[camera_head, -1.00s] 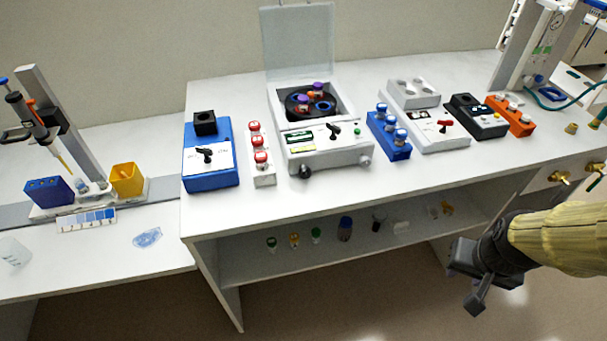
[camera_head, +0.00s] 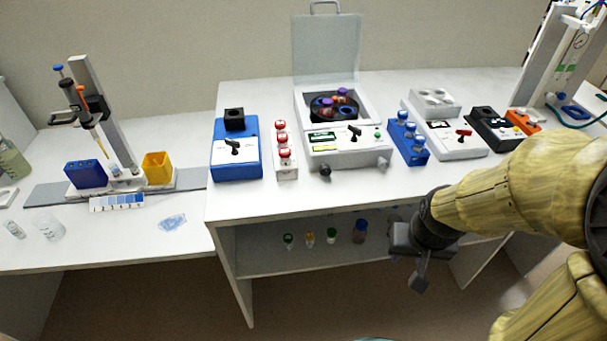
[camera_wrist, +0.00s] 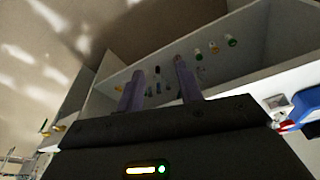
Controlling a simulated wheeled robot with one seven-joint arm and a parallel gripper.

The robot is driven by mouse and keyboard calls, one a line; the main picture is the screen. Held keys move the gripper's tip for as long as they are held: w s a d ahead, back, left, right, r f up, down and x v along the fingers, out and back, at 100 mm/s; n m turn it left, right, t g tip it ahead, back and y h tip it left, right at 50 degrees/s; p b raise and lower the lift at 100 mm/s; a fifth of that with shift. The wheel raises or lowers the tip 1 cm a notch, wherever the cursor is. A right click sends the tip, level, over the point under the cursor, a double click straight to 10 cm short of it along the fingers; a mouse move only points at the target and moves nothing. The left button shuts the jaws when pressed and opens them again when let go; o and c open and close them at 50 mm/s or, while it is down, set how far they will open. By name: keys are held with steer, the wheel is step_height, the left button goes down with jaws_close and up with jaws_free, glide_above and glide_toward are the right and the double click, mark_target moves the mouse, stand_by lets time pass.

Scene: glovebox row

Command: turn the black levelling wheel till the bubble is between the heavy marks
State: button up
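The black levelling wheel (camera_head: 325,171) sits at the lower left front of the white centrifuge (camera_head: 350,157), whose lid stands open. A small yellow-green window (camera_head: 324,149) on the front panel may be the bubble level; the bubble and its marks are too small to read. My gripper (camera_head: 419,277) is in front of the bench, low and to the right of the wheel, well apart from it. In the wrist view its two fingers (camera_wrist: 159,68) stand apart with nothing between them. The wheel is not identifiable in the wrist view.
A grey knob (camera_head: 383,162) is at the centrifuge's right front. A red-capped tube rack (camera_head: 285,160) stands to its left and a blue tube rack (camera_head: 408,143) to its right. The bench strip before the wheel is clear. A lower shelf (camera_head: 290,259) holds small bottles.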

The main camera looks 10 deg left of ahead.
mark_target(325, 171)
steer(key=shift+a, duration=0.35)
steer(key=o, duration=0.3)
steer(key=w+a+r+n+t+p, duration=0.2)
steer(key=w+a+p, duration=0.4)
steer(key=a, duration=0.3)
steer(key=w+a+r+n+t+p, duration=0.2)
steer(key=w+a+r+t+p, duration=0.2)
steer(key=w+a+p, duration=0.3)
steer(key=shift+a+r+n+t+p, duration=0.35)
steer(key=shift+a+r+p, duration=0.35)
steer(key=shift+a, duration=0.3)
steer(key=shift+w+f, duration=0.1)
steer(key=shift+w, duration=0.05)
steer(key=x, duration=0.5)
steer(key=p+x, duration=0.1)
steer(key=x, duration=0.5)
steer(key=p+x, duration=0.1)
steer(key=x, duration=0.5)
steer(key=shift+w+a, duration=0.15)
steer(key=shift+a, duration=0.1)
